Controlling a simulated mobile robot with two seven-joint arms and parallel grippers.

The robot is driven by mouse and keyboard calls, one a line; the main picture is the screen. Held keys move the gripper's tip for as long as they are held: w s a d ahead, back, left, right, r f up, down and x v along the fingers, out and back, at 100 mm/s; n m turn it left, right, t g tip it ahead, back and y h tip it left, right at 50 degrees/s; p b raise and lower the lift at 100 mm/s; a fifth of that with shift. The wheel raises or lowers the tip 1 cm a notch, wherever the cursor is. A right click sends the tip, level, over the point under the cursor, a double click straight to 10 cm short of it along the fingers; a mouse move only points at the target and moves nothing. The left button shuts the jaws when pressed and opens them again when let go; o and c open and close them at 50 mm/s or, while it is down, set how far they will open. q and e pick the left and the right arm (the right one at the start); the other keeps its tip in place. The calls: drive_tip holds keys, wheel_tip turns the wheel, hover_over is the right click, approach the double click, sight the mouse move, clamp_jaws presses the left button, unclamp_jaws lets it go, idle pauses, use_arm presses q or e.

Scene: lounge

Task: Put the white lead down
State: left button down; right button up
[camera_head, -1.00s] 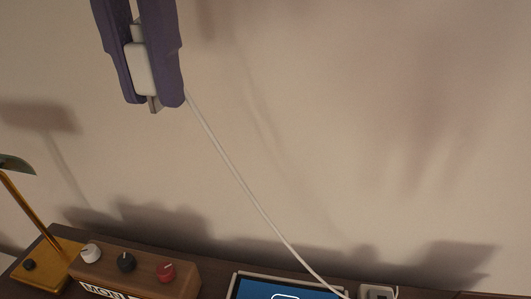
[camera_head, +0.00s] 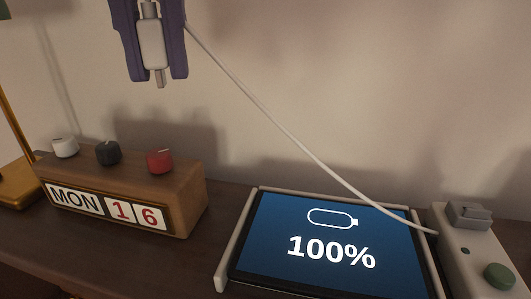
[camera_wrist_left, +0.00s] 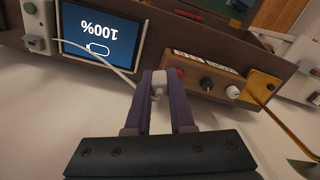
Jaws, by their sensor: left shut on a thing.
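My left gripper (camera_head: 152,72) is shut on the white plug (camera_head: 152,45) of the white lead (camera_head: 268,110). It holds the plug in the air near the wall, above the shelf, with the metal tip pointing down. The lead runs from the gripper down to the right, across the tablet's corner, to a white box (camera_head: 472,245). In the left wrist view the plug (camera_wrist_left: 159,80) sits between the purple fingers. The tablet (camera_head: 325,245) lies in a pale frame and shows 100% and a battery sign. My right gripper is not in view.
A wooden calendar block (camera_head: 188,205) reading MON 16 has white, black and red knobs on top. A brass lamp (camera_head: 18,185) stands at the far left. The white box bears a grey switch (camera_head: 468,213) and a green knob (camera_head: 499,275). Bare shelf (camera_head: 215,222) shows between calendar and tablet.

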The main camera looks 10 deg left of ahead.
use_arm(q)
hover_over(197, 251)
wheel_tip(197, 251, down, 15)
drive_tip(key=shift+r+p, duration=0.1)
drive_tip(key=shift+p, duration=0.35)
wheel_tip(197, 251, down, 3)
drive_tip(key=shift+f+p, duration=0.15)
drive_tip(key=shift+p, duration=0.15)
drive_tip(key=shift+f, duration=0.3)
drive_tip(key=shift+f, duration=0.2)
drive_tip(key=c, duration=0.8)
unclamp_jaws()
drive_tip(key=shift+r, duration=0.1)
